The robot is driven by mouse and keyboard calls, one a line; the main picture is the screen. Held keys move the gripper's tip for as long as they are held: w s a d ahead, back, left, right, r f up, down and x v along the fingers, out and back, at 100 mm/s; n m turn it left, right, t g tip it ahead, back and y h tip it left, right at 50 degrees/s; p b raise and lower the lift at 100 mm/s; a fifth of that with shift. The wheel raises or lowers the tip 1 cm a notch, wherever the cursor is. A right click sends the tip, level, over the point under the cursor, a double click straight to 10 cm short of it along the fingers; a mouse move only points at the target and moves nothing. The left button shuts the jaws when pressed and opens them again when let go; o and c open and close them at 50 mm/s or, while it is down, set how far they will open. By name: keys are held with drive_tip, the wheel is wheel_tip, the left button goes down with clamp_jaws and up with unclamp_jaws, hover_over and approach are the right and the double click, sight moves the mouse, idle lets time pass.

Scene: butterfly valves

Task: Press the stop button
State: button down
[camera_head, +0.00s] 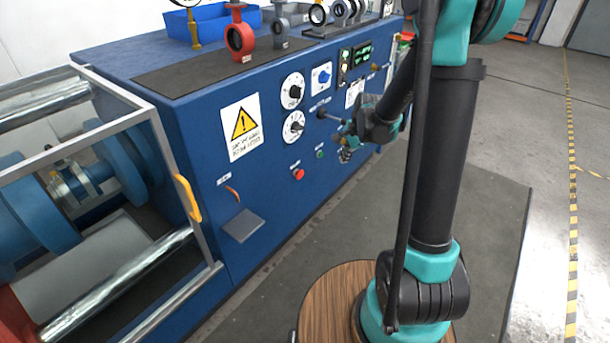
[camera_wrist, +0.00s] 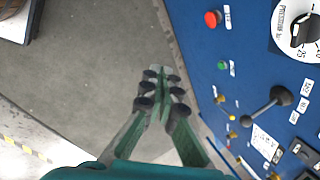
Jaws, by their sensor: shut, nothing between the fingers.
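The red stop button (camera_head: 298,174) sits low on the front of the blue machine panel, and it shows at the top of the wrist view (camera_wrist: 212,19). A small green button (camera_head: 320,154) is to its right in the head view, and below it in the wrist view (camera_wrist: 222,65). My gripper (camera_head: 345,156) is in front of the panel, to the right of both buttons in the head view. In the wrist view my gripper's fingers (camera_wrist: 161,76) are together and empty, apart from the red button, which is up and to the right of the fingertips.
A black-knobbed lever (camera_wrist: 281,95) sticks out of the panel near my gripper. Two white dials (camera_head: 293,91) and a blue switch (camera_head: 321,78) are above the buttons. A grey pedal-like plate (camera_head: 243,225) juts out lower left. The floor mat (camera_head: 330,250) in front is clear.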

sight(299, 174)
drive_tip(key=w+a+f+m, duration=0.4)
drive_tip(key=w+f+m, duration=0.1)
drive_tip(key=w+f, duration=0.2)
drive_tip(key=w+a+f+m+y, duration=0.1)
drive_tip(key=w+a+f+m, duration=0.3)
drive_tip(key=w+f, duration=0.4)
drive_tip(key=shift+a+f+m+g+y, duration=0.3)
drive_tip(key=shift+m+g, duration=0.1)
drive_tip(key=shift+m, duration=0.5)
drive_tip(key=shift+f, duration=0.1)
drive_tip(key=w+a+f, duration=0.4)
drive_tip(key=a+f, duration=0.2)
drive_tip(key=f, duration=0.3)
drive_tip(key=shift+w, duration=0.2)
drive_tip(key=shift+a, duration=0.15)
